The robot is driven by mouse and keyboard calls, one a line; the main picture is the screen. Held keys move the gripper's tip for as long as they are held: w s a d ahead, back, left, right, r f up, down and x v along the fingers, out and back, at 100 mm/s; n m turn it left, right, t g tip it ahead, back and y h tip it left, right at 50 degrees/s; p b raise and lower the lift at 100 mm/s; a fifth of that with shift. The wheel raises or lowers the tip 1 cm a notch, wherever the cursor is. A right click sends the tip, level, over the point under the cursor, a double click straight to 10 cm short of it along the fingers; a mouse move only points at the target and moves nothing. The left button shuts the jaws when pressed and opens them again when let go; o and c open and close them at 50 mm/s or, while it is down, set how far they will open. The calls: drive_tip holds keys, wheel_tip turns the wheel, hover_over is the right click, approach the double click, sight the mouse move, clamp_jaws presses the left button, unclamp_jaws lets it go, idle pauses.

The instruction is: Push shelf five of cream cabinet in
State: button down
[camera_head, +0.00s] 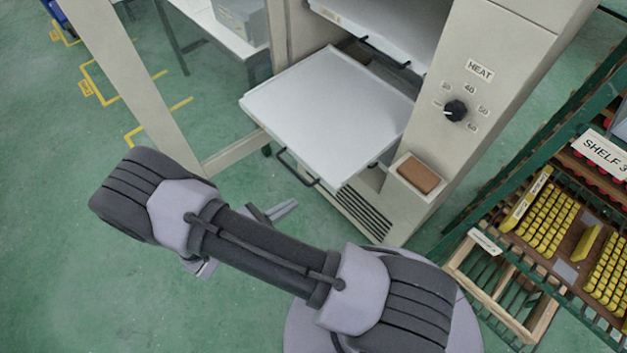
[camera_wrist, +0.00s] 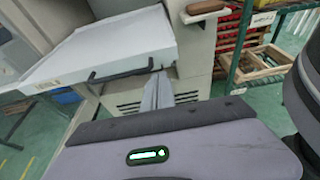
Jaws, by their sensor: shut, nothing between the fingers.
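The cream cabinet (camera_head: 495,50) stands open at the back. A white shelf (camera_head: 330,105) is pulled well out of its lower part, and it also shows in the wrist view (camera_wrist: 110,45). Its black bar handle (camera_head: 297,168) is on the front edge. A small label on that edge is too blurred to read, so I cannot confirm the shelf number. My gripper (camera_head: 285,209) is shut and empty, in front of and below the shelf's front edge. In the wrist view my gripper's fingers (camera_wrist: 156,88) point toward the handle's right end (camera_wrist: 152,67); contact cannot be told.
Another shelf (camera_head: 390,22) with a black handle sits above, partly out. A brown block (camera_head: 418,174) rests on a small ledge at the cabinet's right. A green rack (camera_head: 470,210) with yellow pieces stands at the right. The green floor (camera_head: 60,250) at the left is clear.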

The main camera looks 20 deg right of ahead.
sight(324, 182)
drive_tip(key=x, duration=0.3)
drive_tip(key=b+x, duration=0.1)
drive_tip(key=x, duration=0.2)
drive_tip(key=r+x, duration=0.1)
drive_tip(key=x, duration=0.3)
drive_tip(key=shift+d, duration=0.1)
drive_tip(key=shift+w+d+r, duration=0.1)
drive_tip(key=shift+d, duration=0.1)
